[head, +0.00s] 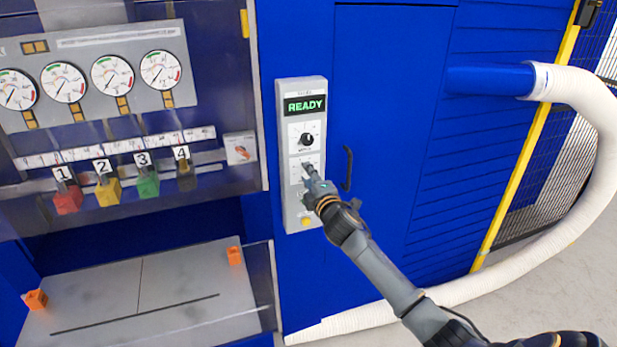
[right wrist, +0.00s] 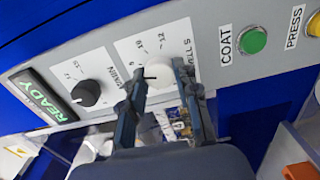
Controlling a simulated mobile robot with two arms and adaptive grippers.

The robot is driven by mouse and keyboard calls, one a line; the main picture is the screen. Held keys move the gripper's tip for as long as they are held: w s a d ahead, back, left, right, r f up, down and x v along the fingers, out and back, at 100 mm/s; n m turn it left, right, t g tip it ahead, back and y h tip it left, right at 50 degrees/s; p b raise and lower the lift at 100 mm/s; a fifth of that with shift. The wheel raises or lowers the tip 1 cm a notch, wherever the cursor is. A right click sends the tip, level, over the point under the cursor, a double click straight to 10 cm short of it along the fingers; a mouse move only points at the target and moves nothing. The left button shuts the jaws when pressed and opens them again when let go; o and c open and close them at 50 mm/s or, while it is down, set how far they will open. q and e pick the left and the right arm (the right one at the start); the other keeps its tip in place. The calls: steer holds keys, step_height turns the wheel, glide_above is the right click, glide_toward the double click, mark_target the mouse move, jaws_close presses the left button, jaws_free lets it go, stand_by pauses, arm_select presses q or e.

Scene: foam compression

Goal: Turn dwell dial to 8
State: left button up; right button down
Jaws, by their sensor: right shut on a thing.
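The dwell dial is a white knob (right wrist: 158,70) on a white scale plate in the right wrist view, with a small dark mark on its left side. The plate's label reads partly as "DWELL S", and a 12 shows on its scale; which number the mark meets is hard to tell. My right gripper (right wrist: 160,78) is shut on this knob, one finger on either side. In the head view, my right gripper (head: 307,172) reaches the panel from the lower right and covers most of the dial. My left gripper is in neither view.
The grey control panel (head: 291,215) has a lit READY display (head: 305,105) and a black knob (right wrist: 86,92) beside the dwell dial. Green COAT (right wrist: 253,40) and yellow PRESS (right wrist: 314,25) buttons sit on the other side. A door handle (head: 347,168) is close right of my gripper.

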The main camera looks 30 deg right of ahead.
steer(key=shift+d+m, duration=0.1)
steer(key=shift+m, duration=0.5)
steer(key=c, duration=1)
jaws_free()
steer(key=v, duration=1.2)
